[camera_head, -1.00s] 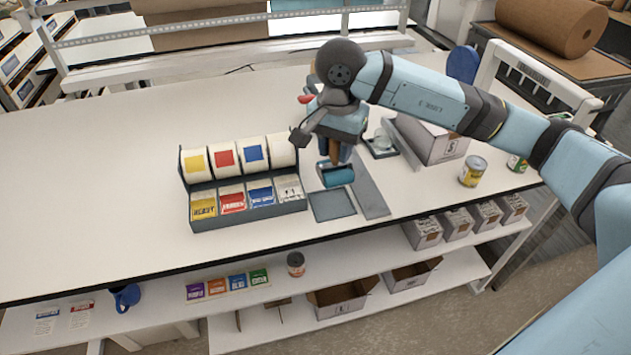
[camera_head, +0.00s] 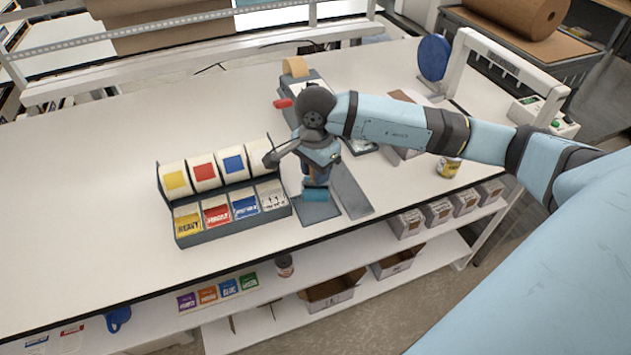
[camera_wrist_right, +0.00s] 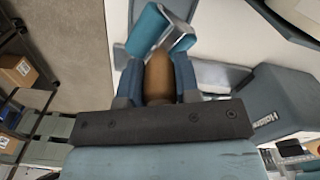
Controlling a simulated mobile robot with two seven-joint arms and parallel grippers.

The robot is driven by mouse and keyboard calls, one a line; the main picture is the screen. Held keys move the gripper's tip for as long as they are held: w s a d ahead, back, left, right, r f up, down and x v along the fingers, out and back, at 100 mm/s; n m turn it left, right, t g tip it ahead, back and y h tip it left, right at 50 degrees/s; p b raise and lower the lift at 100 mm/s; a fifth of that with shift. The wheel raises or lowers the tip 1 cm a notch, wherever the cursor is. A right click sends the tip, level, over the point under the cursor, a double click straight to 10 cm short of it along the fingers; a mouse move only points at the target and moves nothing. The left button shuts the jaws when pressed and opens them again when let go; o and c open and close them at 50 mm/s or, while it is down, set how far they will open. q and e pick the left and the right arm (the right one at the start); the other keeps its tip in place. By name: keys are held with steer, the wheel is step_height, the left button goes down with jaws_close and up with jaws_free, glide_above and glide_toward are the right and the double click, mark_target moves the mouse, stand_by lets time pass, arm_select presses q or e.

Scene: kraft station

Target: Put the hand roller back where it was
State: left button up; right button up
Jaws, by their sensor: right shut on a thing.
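My right gripper (camera_head: 317,180) is shut on the hand roller (camera_head: 316,194), whose teal drum points down in the head view. In the right wrist view, the gripper (camera_wrist_right: 158,82) grips the brown wooden handle (camera_wrist_right: 158,78), and the teal drum (camera_wrist_right: 148,28) shows beyond the fingertips. In the head view the drum is over a flat grey pad (camera_head: 303,213) on the table; I cannot tell whether it touches. My left gripper is not in view.
A label dispenser (camera_head: 182,239) with several rolls stands just left of the pad. A long grey strip (camera_head: 352,192) lies to the right. A tape dispenser (camera_head: 296,68) stands behind. The left tabletop is clear.

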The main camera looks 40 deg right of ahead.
step_height(320, 180, down, 4)
steer(key=shift+f+p, duration=0.25)
steer(key=shift+p, duration=0.15)
steer(key=shift+f, duration=0.2)
steer(key=shift+f+b, duration=0.25)
steer(key=shift+b, duration=0.1)
steer(key=o, duration=0.8)
steer(key=shift+r, duration=0.1)
steer(key=shift+r, duration=0.15)
